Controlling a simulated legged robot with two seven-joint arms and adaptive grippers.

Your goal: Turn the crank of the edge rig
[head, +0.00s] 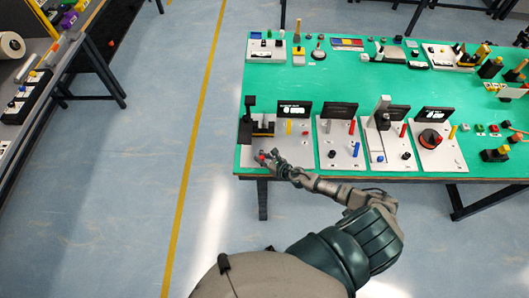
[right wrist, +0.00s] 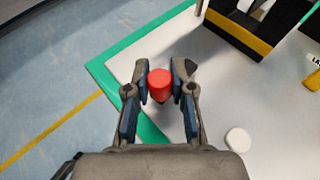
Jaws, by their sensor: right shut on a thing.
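The edge rig is a white plate (head: 294,150) at the left front corner of the green table, with a black and yellow block and a dark post. The plate also shows in the right wrist view (right wrist: 225,95). The red crank handle (right wrist: 160,84) stands near the plate's corner; in the head view (head: 262,157) it is a small red spot. My right gripper (head: 268,162) is shut on the red handle, with one finger on each side in the right wrist view (right wrist: 161,80). The crank arm below the handle is hidden. My left gripper is not in view.
More rigs on white plates (head: 338,155) stand in a row to the right along the front edge. A small display (head: 295,109) stands behind the edge rig. The green table (head: 240,160) ends just left of it, with open floor beyond.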

